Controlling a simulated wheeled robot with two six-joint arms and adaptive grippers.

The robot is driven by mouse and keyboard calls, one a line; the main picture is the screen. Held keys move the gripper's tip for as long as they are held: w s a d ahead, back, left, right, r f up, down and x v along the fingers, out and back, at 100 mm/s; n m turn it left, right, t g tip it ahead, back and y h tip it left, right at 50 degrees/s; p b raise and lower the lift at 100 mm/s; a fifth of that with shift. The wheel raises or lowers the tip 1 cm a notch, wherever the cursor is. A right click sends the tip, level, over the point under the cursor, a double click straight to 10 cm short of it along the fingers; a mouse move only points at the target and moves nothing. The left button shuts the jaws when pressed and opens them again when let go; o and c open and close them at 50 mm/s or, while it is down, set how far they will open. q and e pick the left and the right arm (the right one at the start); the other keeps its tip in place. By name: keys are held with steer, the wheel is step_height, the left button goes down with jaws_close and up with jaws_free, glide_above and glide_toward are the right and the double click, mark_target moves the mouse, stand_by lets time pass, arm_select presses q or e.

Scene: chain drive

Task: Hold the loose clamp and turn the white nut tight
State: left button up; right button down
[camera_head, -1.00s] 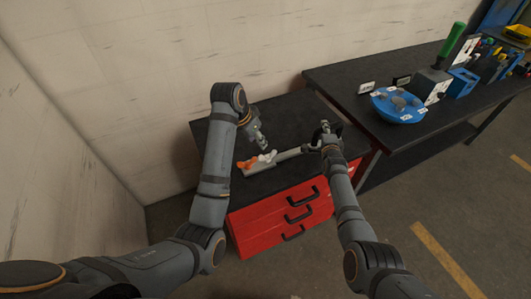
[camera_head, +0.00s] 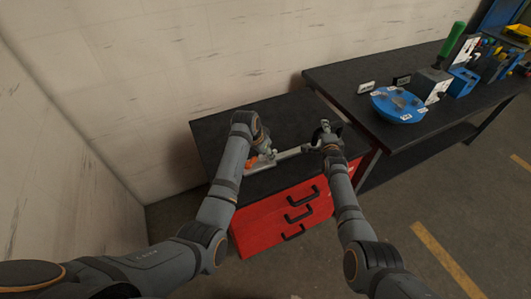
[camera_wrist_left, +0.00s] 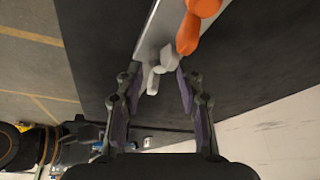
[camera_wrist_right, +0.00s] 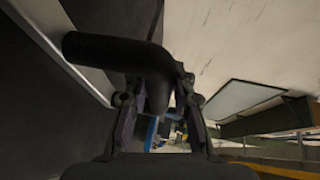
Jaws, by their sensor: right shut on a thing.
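The loose clamp (camera_head: 290,153), a pale grey bar with an orange part (camera_head: 251,162), lies on the black top of the red cabinet. The white nut (camera_wrist_left: 162,68), with wing-like lobes, is by the orange lever (camera_wrist_left: 196,22) in the left wrist view; my left arm mostly hides it in the head view. My left gripper (camera_wrist_left: 157,88) is open, its fingers on either side of the nut, with gaps visible. My right gripper (camera_head: 325,134) is shut at the bar's right end. In the right wrist view a dark, bent handle-like piece (camera_wrist_right: 115,50) lies between its fingers.
The red drawer cabinet (camera_head: 265,226) has black handles on its front. A pale wall stands behind it. A black workbench (camera_head: 345,80) to the right carries a blue round tray (camera_head: 385,110) and several tools. Bare black top is free behind the clamp.

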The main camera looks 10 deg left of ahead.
arm_select(q)
jaws_close()
stand_by(1.4)
jaws_free()
steer(key=v, duration=1.2)
steer(key=shift+a, duration=0.1)
